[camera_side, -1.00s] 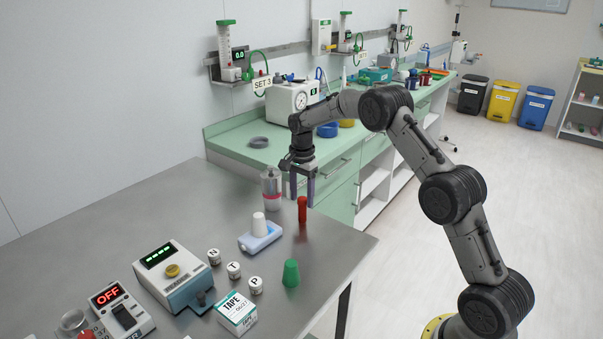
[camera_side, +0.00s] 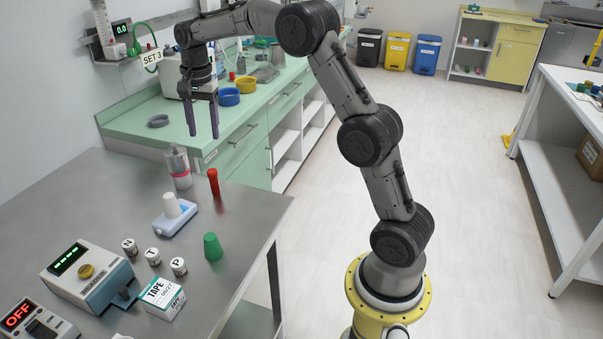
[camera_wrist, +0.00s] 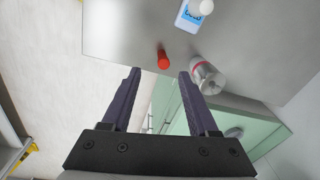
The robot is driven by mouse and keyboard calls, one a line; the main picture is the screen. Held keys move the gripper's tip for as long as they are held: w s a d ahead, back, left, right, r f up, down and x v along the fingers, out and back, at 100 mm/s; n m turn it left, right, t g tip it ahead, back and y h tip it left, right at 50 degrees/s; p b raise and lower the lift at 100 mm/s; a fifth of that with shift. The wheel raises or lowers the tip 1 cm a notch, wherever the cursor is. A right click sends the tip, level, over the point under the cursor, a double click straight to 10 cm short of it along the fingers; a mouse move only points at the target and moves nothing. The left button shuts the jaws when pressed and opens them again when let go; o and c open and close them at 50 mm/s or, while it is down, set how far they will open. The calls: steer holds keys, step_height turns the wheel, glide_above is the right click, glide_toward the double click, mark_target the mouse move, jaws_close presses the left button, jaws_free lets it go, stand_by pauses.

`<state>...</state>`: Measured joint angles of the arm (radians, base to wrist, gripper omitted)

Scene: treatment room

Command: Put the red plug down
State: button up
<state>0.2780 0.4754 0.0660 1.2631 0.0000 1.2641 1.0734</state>
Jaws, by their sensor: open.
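The red plug (camera_side: 213,182) stands upright on the steel table (camera_side: 100,200), near its far right edge. It also shows in the wrist view (camera_wrist: 163,60), beyond the fingertips. My gripper (camera_side: 203,136) is open and empty, fingers pointing down, clearly above the plug and apart from it. In the wrist view my gripper (camera_wrist: 161,72) has its two dark fingers spread wide with nothing between them.
A blue-and-white bottle (camera_side: 175,216), a green plug (camera_side: 212,246), several small lettered jars and a tape box (camera_side: 162,298) are nearer. A green counter (camera_side: 140,118) lies behind.

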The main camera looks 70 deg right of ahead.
steer(key=s+a+r+n+t, duration=0.2)
steer(key=s+a+r+n, duration=0.4)
steer(key=s, duration=0.4)
steer(key=s+a+n+t, duration=0.1)
steer(key=s+a+n, duration=0.2)
steer(key=s, duration=0.5)
steer(key=s+a+n, duration=0.3)
steer(key=s, duration=0.5)
steer(key=shift+a+r+t, duration=0.2)
steer(key=shift+a+t, duration=0.15)
steer(key=shift+t, duration=0.05)
steer(key=shift+o, duration=0.9)
steer(key=s+a+f+n+t, duration=0.1)
steer(key=s+f+n, duration=0.2)
steer(key=s, duration=0.3)
steer(key=shift+s+a+f, duration=0.15)
steer(key=shift+s+f, duration=0.05)
steer(key=shift+f, duration=0.25)
steer(key=shift+s+f, duration=0.1)
